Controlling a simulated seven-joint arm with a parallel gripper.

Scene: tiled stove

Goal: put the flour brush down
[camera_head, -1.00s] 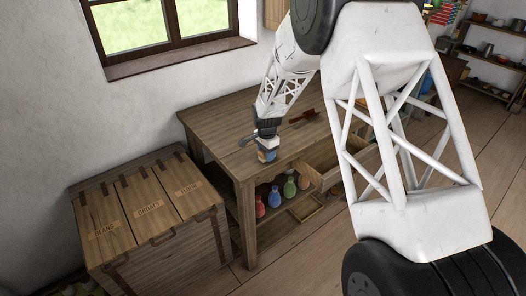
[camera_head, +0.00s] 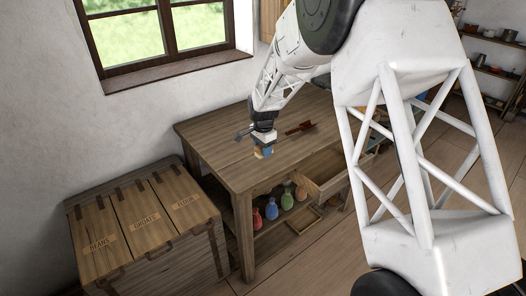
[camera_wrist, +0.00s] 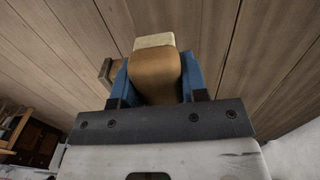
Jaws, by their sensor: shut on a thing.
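The flour brush (camera_wrist: 155,72) shows in the wrist view as a rounded brown wooden body with a pale end. My gripper (camera_wrist: 154,78) is shut on it, with a blue finger on each side. In the head view my gripper (camera_head: 263,151) hangs over the front part of the wooden table (camera_head: 215,150), pointing down with the brush.
A dark reddish-brown tool (camera_head: 299,128) lies on the table behind my gripper. An open drawer (camera_head: 335,180) juts from the table's front. Several coloured bottles (camera_head: 272,208) stand on the shelf below. A lidded chest (camera_head: 145,225) stands at left. The tabletop's left part is bare.

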